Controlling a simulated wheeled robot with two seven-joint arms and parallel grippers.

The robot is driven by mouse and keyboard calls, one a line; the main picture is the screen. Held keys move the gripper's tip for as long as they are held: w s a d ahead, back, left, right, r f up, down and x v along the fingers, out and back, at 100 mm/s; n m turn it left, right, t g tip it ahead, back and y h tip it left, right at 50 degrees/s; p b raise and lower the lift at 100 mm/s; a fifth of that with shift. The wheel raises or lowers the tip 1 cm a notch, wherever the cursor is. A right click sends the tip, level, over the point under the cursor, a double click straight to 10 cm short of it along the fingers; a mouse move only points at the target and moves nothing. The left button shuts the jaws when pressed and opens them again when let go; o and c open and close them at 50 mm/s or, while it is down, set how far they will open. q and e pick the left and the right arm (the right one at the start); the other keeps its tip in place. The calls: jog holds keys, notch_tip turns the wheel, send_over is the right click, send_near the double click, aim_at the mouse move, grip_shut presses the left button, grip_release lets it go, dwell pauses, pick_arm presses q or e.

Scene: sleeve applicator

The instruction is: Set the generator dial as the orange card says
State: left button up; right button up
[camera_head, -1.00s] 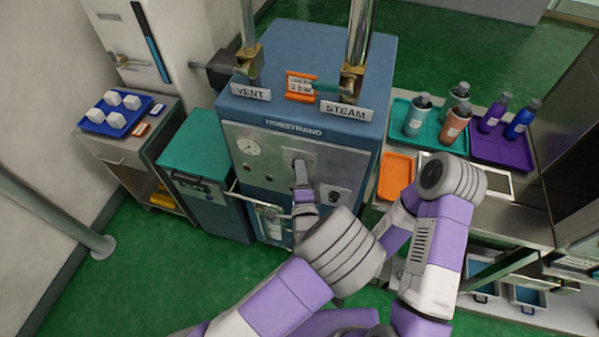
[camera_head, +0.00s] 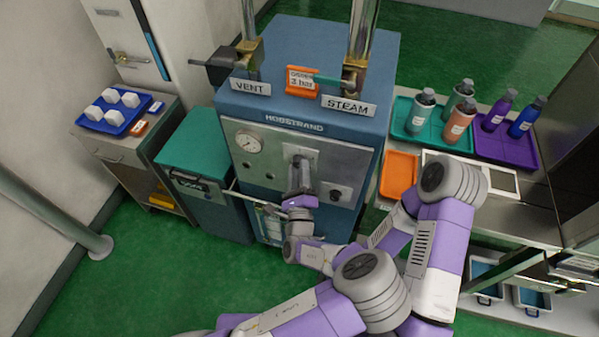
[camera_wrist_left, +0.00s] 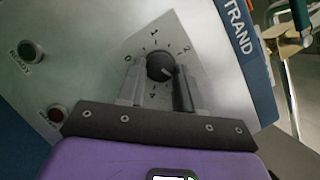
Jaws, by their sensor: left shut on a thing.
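The generator (camera_head: 255,112) is a blue cabinet with a grey front panel. Its dial (camera_wrist_left: 160,65) is a black round knob on a light plate, ringed by numbers; 0, 1, 2 and 4 can be read in the left wrist view. A pale mark on the knob seems to point right and slightly down, toward a spot hidden by a finger. The orange card (camera_head: 301,80) stands on top and appears to read "3 bar". My left gripper (camera_wrist_left: 160,78) is shut on the dial, one finger each side; it also shows in the head view (camera_head: 299,165). My right gripper is out of view.
VENT (camera_head: 251,87) and STEAM (camera_head: 348,105) labels stand below pipes with valves. A gauge (camera_head: 249,142) is left of the dial. A teal-lidded bin (camera_head: 197,145) stands left; bottle trays (camera_head: 488,152) are on the right bench. A bar handle crosses below the panel.

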pick_arm(q)
jog(key=shift+r, duration=0.1)
dwell(0.3)
jog(key=o, duration=1)
jog(key=shift+o, duration=0.2)
notch_tip(320, 180, up, 9)
jog(key=shift+d+r+p, duration=0.1)
jog(key=shift+p, duration=1.15)
jog(key=shift+r, duration=0.35)
